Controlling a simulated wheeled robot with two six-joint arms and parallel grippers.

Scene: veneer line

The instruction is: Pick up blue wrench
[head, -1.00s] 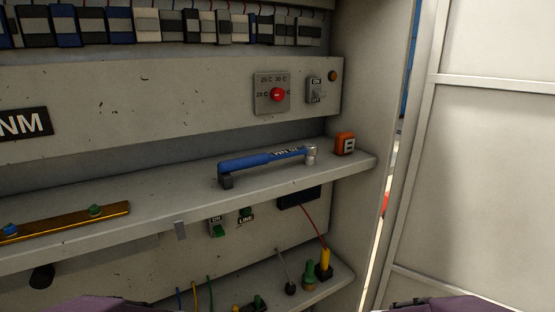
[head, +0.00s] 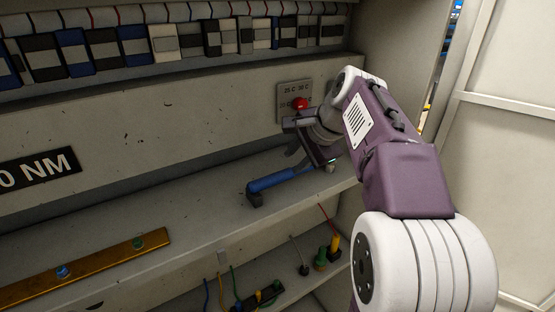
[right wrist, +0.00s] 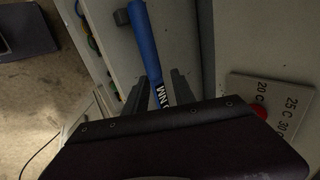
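The blue wrench (head: 280,181) lies on the grey shelf (head: 200,215), its near end on a small dark block. My right gripper (head: 309,156) is over the wrench's right part and hides some of it. In the right wrist view the wrench (right wrist: 145,40) runs between the two open fingers of the gripper (right wrist: 160,88), at its dark lettered band. A gap shows beside the wrench, and I cannot tell whether either finger touches it. My left gripper is not in view.
A panel with a red knob (head: 299,104) is close behind my right gripper. A brass bar (head: 95,267) with green and blue knobs lies on the shelf at left. Cables and plugs (head: 321,258) are below. The shelf between bar and wrench is clear.

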